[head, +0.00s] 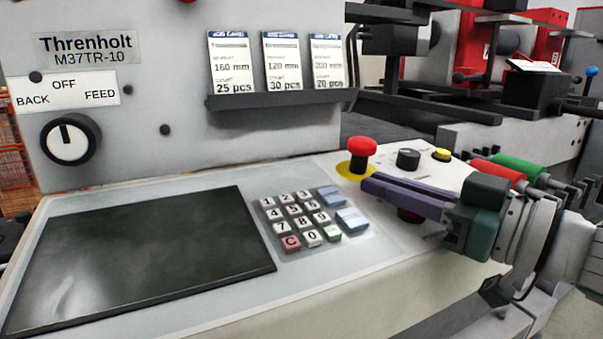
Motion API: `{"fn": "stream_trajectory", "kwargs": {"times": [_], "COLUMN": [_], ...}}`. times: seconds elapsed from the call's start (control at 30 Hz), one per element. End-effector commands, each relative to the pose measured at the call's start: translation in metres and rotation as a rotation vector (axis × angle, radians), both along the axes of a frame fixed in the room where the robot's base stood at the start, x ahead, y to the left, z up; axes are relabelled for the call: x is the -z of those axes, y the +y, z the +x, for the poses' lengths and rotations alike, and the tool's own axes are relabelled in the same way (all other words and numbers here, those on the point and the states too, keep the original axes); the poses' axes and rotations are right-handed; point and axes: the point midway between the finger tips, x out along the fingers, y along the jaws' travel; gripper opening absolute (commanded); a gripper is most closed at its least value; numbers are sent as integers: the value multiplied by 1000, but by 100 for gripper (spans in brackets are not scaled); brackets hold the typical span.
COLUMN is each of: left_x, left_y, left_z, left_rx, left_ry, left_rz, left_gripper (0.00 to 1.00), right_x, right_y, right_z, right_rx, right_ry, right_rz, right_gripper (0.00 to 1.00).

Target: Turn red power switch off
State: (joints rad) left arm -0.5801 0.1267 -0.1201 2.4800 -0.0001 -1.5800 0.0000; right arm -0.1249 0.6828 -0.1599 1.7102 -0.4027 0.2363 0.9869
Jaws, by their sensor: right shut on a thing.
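The red power switch (409,216) sits on the sloped control panel, mostly hidden beneath the purple fingers of my right gripper (371,187). Only a dark red part of it shows below the fingers. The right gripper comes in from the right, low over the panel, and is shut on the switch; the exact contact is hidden. Whether the switch is on or off cannot be seen. My left gripper is not in view.
A red mushroom button (362,147) on a yellow base stands just behind the fingertips. A black knob (408,158) and a yellow button (442,154) are behind the gripper. A keypad (300,218) and dark screen (140,260) lie to the left. Red and green rollers (497,174) are at right.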

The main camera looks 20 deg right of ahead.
Motion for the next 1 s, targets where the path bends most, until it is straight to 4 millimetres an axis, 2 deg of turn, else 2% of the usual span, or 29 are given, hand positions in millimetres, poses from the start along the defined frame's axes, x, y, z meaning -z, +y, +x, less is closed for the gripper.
{"fn": "stream_trajectory", "kwargs": {"times": [0.3,0.77,0.8,1.0], "left_x": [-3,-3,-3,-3], "left_y": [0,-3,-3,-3], "left_z": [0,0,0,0], "left_rx": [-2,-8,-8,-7], "left_ry": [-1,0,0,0], "left_rz": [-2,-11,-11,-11], "left_gripper": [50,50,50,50], "right_x": [-1,0,0,0], "right_y": [3,4,4,4], "right_z": [-1,-1,-1,-1], "right_rx": [-96,-110,-110,-109], "right_ry": [-3,-3,-3,-2], "right_rz": [-16,-16,-17,-16], "right_gripper": [0,0,15,37]}}
